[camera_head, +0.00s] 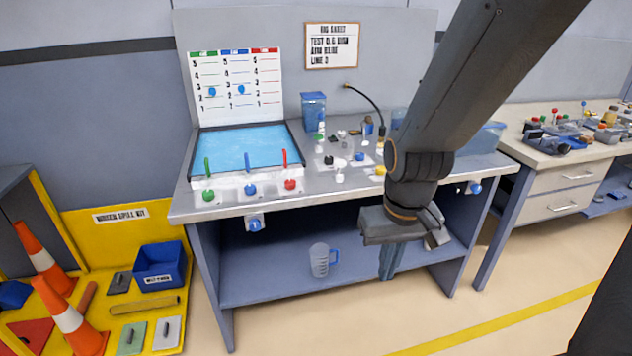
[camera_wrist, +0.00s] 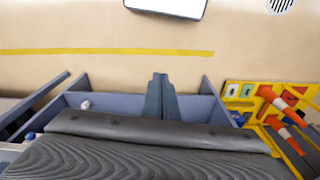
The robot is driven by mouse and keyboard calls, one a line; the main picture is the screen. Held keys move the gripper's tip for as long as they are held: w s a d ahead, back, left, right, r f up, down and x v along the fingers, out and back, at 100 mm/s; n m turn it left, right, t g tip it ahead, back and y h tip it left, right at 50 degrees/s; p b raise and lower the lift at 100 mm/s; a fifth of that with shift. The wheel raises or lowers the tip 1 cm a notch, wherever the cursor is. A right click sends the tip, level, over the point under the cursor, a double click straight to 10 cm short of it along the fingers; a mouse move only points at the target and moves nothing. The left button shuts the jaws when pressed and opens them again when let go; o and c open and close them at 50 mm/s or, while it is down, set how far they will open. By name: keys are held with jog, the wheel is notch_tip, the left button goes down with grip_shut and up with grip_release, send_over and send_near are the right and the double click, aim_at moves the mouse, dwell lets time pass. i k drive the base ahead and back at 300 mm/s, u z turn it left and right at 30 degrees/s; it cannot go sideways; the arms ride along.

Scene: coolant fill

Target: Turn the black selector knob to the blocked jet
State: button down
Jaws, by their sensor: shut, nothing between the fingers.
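My gripper (camera_head: 390,266) hangs low in front of the right half of the steel-topped workbench (camera_head: 330,202), fingers pointing down and together, with nothing in them. Its shut fingers also show in the wrist view (camera_wrist: 161,95). A small black knob-like part (camera_head: 329,160) sits among the fittings on the bench top, apart from my gripper; I cannot tell its setting. Left of it is a shallow tray of blue liquid (camera_head: 243,147) with green, blue and red upright jets along its front. A green knob (camera_head: 208,196), blue knob (camera_head: 250,189) and red knob (camera_head: 290,184) sit below them. I cannot tell which jet is blocked.
A level chart (camera_head: 236,88) stands behind the tray. A blue container (camera_head: 313,110) and several small fittings crowd the bench top. A clear jug (camera_head: 320,260) stands on the lower shelf. Orange cones (camera_head: 40,250) and a yellow spill kit (camera_head: 110,225) are at left. The front floor is clear.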

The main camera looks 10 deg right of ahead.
aim_at(329, 160)
jog(key=z, duration=0.55)
jog(key=k, duration=0.65)
jog(key=z, duration=0.55)
jog(key=i, duration=0.7)
jog(key=u, duration=0.95)
jog(key=i, duration=0.85)
jog(key=u, duration=0.9)
